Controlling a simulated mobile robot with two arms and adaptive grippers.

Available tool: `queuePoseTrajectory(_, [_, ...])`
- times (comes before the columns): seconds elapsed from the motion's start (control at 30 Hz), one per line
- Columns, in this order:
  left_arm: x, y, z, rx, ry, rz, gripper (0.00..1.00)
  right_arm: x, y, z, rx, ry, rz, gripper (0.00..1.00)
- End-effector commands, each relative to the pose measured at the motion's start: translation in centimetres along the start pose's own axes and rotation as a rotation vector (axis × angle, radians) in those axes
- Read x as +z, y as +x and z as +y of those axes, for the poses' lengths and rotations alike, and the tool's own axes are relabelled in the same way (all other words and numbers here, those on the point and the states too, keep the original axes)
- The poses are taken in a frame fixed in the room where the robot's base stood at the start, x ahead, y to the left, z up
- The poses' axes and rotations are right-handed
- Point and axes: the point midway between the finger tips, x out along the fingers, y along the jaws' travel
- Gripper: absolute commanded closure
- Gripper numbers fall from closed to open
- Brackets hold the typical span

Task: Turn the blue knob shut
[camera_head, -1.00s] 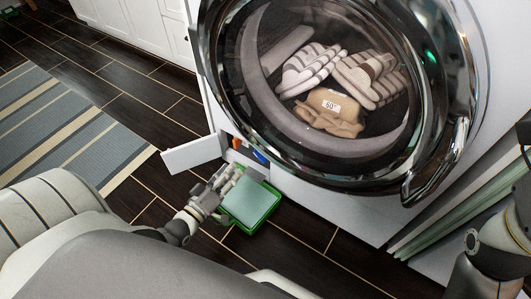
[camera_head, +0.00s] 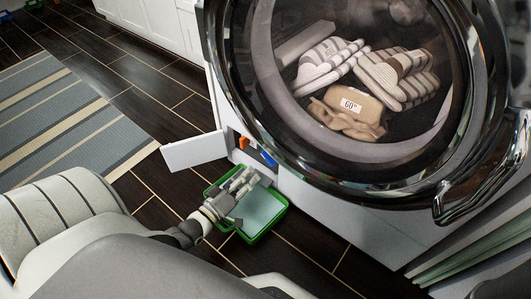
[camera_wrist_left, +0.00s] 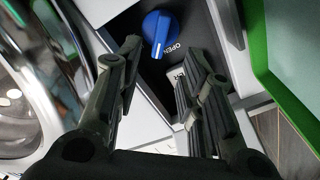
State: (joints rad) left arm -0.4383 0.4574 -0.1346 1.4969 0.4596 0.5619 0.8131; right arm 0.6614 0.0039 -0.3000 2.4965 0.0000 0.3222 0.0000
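The blue knob (camera_head: 268,159) sits in a small recess at the washer's lower front, under the round door. In the left wrist view the blue knob (camera_wrist_left: 160,27) has a white mark at its lower edge, near the printed word OPEN on the dark panel (camera_wrist_left: 178,72). My left gripper (camera_head: 250,178) is just below the recess, over the green tray. In the left wrist view its two fingers (camera_wrist_left: 160,68) are apart with nothing between them, and the knob is beyond the fingertips. Contact does not show. My right gripper is out of view.
A white flap (camera_head: 194,151) stands open left of the recess. An orange part (camera_head: 243,142) sits beside the knob. A green tray (camera_head: 250,239) lies on the dark floor below. The washer door (camera_head: 390,195) with its handle overhangs. A striped rug lies at left.

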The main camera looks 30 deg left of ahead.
Motion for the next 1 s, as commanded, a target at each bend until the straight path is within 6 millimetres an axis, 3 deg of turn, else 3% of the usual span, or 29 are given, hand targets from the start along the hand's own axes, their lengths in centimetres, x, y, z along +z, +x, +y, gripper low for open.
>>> queuePoseTrajectory(0.3, [0.2,6.1,-0.2,0.005,0.000,0.004,0.64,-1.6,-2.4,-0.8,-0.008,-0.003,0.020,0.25])
queuePoseTrajectory(0.5, [0.1,8.7,-0.1,0.002,0.000,0.002,0.64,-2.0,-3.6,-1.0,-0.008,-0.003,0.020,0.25])
queuePoseTrajectory(0.93, [0.0,9.5,0.1,0.000,0.000,0.000,0.64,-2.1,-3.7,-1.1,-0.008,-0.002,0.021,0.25])
queuePoseTrajectory(1.0, [0.0,9.5,0.1,0.000,-0.001,0.000,0.73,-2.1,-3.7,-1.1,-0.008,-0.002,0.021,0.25])
